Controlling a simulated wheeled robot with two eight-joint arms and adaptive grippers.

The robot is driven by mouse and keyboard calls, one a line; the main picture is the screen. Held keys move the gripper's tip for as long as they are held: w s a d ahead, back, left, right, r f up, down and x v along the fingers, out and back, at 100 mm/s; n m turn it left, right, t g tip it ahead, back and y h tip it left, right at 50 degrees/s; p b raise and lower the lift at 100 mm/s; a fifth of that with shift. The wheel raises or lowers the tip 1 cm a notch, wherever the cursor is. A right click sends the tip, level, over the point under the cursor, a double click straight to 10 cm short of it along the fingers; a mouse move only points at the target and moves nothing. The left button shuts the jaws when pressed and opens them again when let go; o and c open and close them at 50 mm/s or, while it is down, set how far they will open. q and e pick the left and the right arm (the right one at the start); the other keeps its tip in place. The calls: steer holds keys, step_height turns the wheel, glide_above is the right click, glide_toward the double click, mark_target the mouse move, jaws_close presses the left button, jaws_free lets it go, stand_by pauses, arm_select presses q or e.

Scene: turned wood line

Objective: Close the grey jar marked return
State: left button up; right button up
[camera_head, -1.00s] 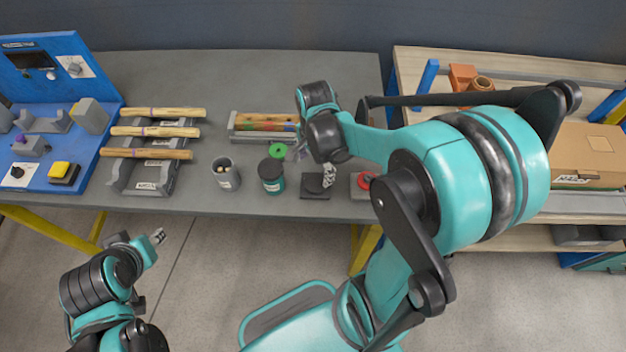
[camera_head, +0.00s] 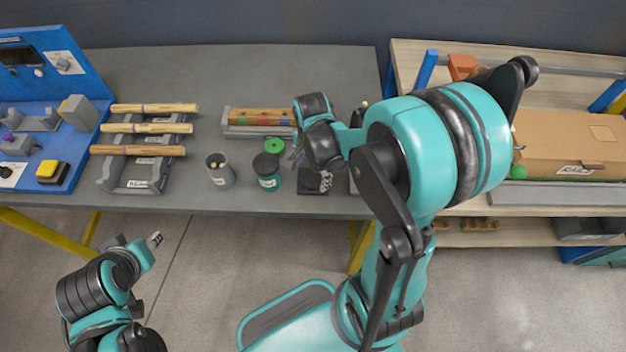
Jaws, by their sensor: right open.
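A grey open jar (camera_head: 219,170) with a pale label stands upright on the grey bench. Light wooden pieces show inside its mouth, and the label is too small to read. A green disc (camera_head: 274,146) with a centre hole lies behind the teal jar. My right gripper (camera_head: 310,169) is open, pointing down to the right of the teal jar, over a dark square pad (camera_head: 311,189). My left gripper (camera_head: 155,240) is low in front of the bench, away from the jars; its jaws are too small to judge.
A grey rack (camera_head: 110,180) with turned wooden handles stands left of the grey jar. A tray of wooden pieces (camera_head: 258,119) lies behind the jars. A blue control station (camera_head: 60,95) is at far left. A cardboard box (camera_head: 565,143) sits on the right shelf.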

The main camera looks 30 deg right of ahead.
mark_target(312, 178)
steer(key=shift+f, duration=0.8)
arm_select(q)
steer(key=shift+f, duration=0.35)
arm_select(e)
steer(key=shift+r, duration=0.1)
steer(key=c, duration=0.8)
steer(key=shift+r, duration=0.1)
step_height(312, 178, up, 4)
steer(key=shift+r+p, duration=0.2)
steer(key=shift+p, duration=1)
arm_select(q)
step_height(312, 178, up, 6)
steer(key=p, duration=0.3)
steer(key=shift+p, duration=0.3)
arm_select(e)
steer(key=s+d+r, duration=0.6)
steer(key=d, duration=0.3)
steer(key=shift+s+d+r, duration=0.2)
steer(key=shift+s+d, duration=0.05)
steer(key=shift+d, duration=0.1)
